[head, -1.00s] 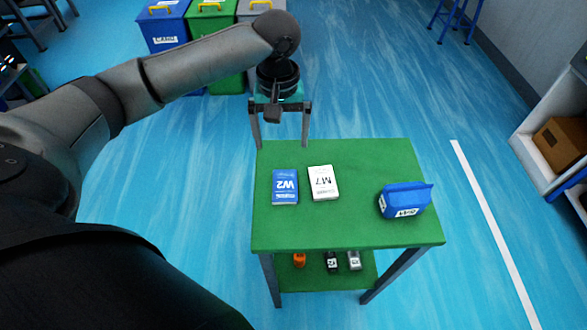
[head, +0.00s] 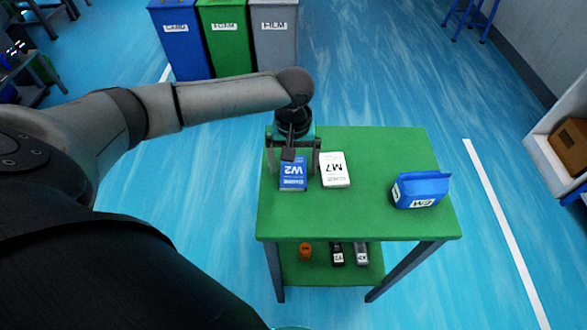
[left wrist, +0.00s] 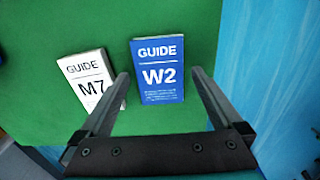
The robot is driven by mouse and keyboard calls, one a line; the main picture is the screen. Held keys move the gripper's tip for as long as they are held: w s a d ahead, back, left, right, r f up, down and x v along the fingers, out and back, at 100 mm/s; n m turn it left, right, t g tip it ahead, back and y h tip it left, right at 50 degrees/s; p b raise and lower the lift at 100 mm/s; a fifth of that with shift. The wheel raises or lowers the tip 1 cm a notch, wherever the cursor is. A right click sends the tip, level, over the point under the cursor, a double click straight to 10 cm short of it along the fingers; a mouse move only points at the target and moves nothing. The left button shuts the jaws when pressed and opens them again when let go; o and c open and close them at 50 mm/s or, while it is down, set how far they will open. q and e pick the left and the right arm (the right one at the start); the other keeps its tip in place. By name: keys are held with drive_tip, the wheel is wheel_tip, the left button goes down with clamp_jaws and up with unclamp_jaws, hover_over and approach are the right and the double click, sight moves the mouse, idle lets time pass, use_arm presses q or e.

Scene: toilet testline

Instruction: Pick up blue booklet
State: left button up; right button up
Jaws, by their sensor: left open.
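The blue booklet (head: 293,175), marked W2, lies flat on the green table top (head: 350,215). In the left wrist view the blue booklet (left wrist: 158,72) reads GUIDE W2, and its near part lies between my left gripper's open fingers. My left gripper (head: 293,172) is open and empty, pointing down over the booklet, whose far end it partly hides in the head view. Its fingers (left wrist: 160,88) stand on either side of the booklet. How high they are above the table I cannot tell. My right gripper is not in view.
A white booklet (head: 334,170) marked M7 lies close to the right of the blue one; it also shows in the left wrist view (left wrist: 90,78). A blue package (head: 420,190) sits at the table's right. Small items (head: 337,253) stand on the lower shelf. Bins (head: 222,40) stand behind.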

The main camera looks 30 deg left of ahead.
use_arm(q)
drive_tip(key=shift+f, duration=0.4)
drive_tip(key=shift+r, duration=0.1)
drive_tip(key=c, duration=1.3)
drive_tip(key=shift+r, duration=0.15)
